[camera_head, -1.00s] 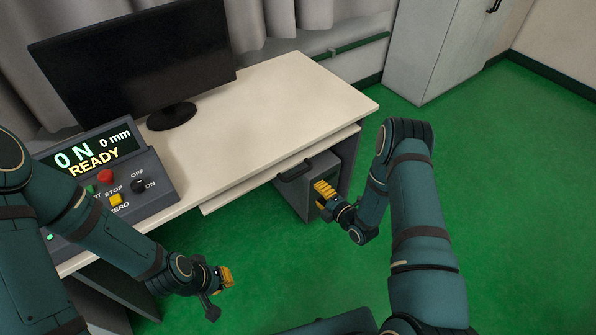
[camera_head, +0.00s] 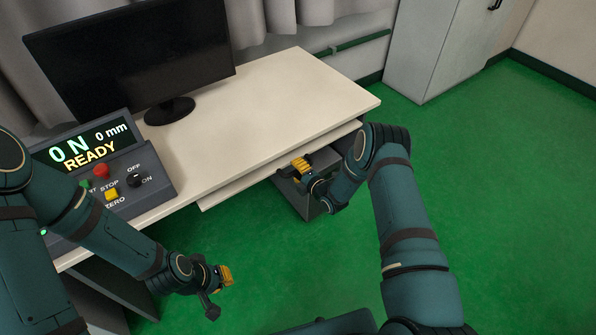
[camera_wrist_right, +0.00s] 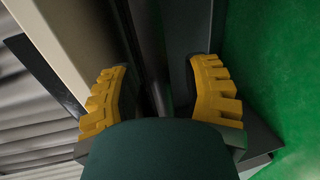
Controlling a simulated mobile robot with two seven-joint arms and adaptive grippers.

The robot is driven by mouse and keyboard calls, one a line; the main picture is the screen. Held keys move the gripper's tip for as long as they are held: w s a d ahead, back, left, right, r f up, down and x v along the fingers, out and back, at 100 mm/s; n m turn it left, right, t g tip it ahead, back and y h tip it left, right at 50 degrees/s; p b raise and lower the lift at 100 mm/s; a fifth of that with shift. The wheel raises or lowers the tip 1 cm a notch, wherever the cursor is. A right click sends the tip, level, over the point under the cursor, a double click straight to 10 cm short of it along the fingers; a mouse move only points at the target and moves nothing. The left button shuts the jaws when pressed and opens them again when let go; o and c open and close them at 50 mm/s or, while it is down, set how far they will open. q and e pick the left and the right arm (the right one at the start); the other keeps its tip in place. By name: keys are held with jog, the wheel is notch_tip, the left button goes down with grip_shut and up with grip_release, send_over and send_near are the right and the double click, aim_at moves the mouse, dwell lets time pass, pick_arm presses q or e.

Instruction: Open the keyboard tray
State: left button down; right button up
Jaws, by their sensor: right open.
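The keyboard tray (camera_head: 232,196) is a thin pale board under the desktop, with only a narrow front strip showing. A dark handle (camera_head: 283,173) sits near the middle of its front and is partly hidden by my right gripper. My right gripper (camera_head: 301,167) is at the handle, with its yellow fingers spread. In the right wrist view, the open gripper (camera_wrist_right: 160,95) has a dark bar (camera_wrist_right: 158,98) between its fingers; I cannot tell whether they touch. My left gripper (camera_head: 221,284) hangs over the floor in front of the desk, away from the tray; its opening is unclear.
The desk (camera_head: 270,105) carries a monitor (camera_head: 130,55) and a control box (camera_head: 110,170) reading "0 N 0 mm READY". A grey cabinet (camera_head: 318,204) stands beneath the desk, close to my right gripper. Green floor (camera_head: 500,200) is clear to the right.

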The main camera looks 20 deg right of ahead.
jog(key=shift+c, duration=0.5)
